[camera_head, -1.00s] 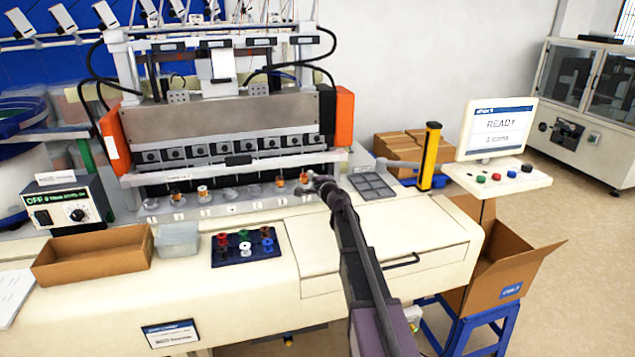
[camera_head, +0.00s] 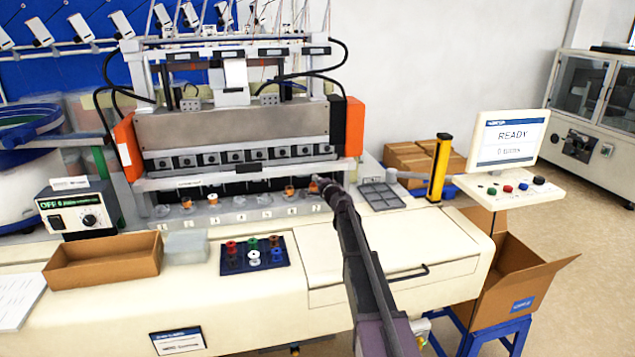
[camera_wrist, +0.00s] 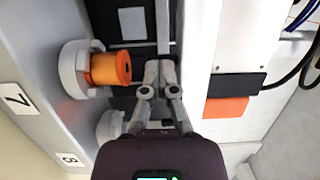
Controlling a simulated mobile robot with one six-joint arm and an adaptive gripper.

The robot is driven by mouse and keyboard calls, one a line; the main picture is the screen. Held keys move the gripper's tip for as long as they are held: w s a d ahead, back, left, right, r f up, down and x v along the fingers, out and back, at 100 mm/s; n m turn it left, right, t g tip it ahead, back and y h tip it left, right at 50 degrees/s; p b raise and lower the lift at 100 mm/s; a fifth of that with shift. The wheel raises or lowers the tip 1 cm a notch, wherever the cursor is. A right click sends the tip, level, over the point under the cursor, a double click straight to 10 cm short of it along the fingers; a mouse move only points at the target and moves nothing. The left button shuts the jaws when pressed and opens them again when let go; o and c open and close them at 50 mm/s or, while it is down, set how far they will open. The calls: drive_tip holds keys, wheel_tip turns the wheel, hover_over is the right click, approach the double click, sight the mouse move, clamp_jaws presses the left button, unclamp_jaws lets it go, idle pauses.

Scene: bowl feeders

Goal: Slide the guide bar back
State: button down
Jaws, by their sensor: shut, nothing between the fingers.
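The guide bar (camera_head: 215,181) is a long pale bar across the front of the winding machine, above the row of bobbin holders. My gripper (camera_head: 322,184) is at the bar's right end, near the holders marked 7 and 8. In the wrist view, my gripper (camera_wrist: 159,72) is shut and empty, its fingertips beside a pale strip that looks like the guide bar (camera_wrist: 198,60). I cannot tell whether they touch it. An orange bobbin (camera_wrist: 110,69) sits in a white holder (camera_wrist: 72,70) just left of the fingers. Another holder (camera_wrist: 110,125) is partly hidden by my gripper.
The machine's orange right end panel (camera_head: 354,127) stands behind my gripper. A grey compartment tray (camera_head: 381,197) and a yellow post (camera_head: 439,168) are to the right. A blue spool mat (camera_head: 254,257) and a cardboard tray (camera_head: 103,263) lie in front.

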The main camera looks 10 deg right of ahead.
drive_tip(key=w, duration=0.3)
drive_tip(key=shift+w+f, duration=0.1)
drive_tip(key=shift+w, duration=0.2)
drive_tip(key=shift+s, duration=0.1)
drive_tip(key=s+d, duration=0.2)
drive_tip(key=s, duration=1.1)
drive_tip(key=shift+s+d, duration=0.35)
drive_tip(key=shift+s, duration=0.05)
